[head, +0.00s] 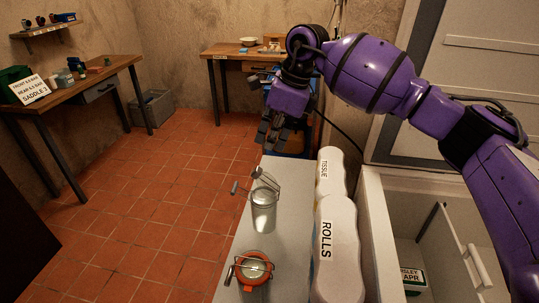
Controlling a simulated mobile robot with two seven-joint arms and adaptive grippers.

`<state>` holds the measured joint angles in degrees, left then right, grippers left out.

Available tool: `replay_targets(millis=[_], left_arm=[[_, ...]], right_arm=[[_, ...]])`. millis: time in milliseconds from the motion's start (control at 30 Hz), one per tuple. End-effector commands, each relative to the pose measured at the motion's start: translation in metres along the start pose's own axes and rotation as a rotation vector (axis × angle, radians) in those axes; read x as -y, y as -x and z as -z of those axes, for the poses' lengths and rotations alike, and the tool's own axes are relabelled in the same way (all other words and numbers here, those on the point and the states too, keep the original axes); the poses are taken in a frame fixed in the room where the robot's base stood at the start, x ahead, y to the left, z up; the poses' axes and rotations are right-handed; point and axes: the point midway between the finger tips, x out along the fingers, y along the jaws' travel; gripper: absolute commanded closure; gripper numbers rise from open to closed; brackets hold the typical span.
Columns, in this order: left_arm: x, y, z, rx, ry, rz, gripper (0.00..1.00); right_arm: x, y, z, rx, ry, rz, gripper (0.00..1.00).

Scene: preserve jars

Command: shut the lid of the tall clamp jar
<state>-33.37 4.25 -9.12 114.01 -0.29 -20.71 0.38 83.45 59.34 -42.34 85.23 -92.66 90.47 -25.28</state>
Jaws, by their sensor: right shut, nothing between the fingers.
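The tall clamp jar (264,216) stands upright on the pale worktop. It is a clear grey cylinder with wire fittings at its top. Its lid (266,180) appears raised and tilted above the mouth, and a wire clamp with a small grey end (235,187) sticks out to the left. My right gripper (268,143) is above and behind the jar, pointing down, apart from it. Its fingers are dark and look closed with nothing held. My left gripper is not in view.
A shorter jar with an orange-red ring (254,267) stands in front of the tall jar. White rolls (337,245) and a tissue pack (330,172) line the worktop's right side. An open drawer or bin holding a box (413,281) lies further right. Open floor is left.

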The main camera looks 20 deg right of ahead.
Motion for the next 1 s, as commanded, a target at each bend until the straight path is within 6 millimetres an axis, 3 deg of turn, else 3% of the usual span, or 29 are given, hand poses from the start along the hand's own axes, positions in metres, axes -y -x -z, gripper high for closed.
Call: replay_targets(millis=[133, 367, 467, 600, 733, 867, 1000], left_arm=[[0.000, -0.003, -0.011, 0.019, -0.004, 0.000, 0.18], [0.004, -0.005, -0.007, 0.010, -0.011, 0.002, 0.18], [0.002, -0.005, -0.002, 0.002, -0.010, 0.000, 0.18], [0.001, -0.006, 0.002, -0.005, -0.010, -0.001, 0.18], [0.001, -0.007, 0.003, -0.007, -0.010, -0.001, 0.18], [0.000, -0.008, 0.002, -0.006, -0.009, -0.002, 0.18], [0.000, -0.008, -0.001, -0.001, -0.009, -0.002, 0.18]], right_arm=[[0.000, 0.024, -0.012, 0.000, 0.001, -0.003, 1.00], [0.000, 0.048, -0.020, -0.003, -0.001, -0.005, 1.00], [0.002, 0.038, -0.003, -0.022, -0.030, -0.024, 1.00], [0.006, 0.017, 0.062, -0.020, -0.124, -0.066, 1.00], [0.005, 0.012, 0.104, 0.088, -0.152, -0.086, 1.00], [0.005, 0.028, 0.110, 0.242, -0.112, -0.059, 1.00], [0.007, 0.050, 0.080, 0.384, -0.026, -0.015, 1.00]])
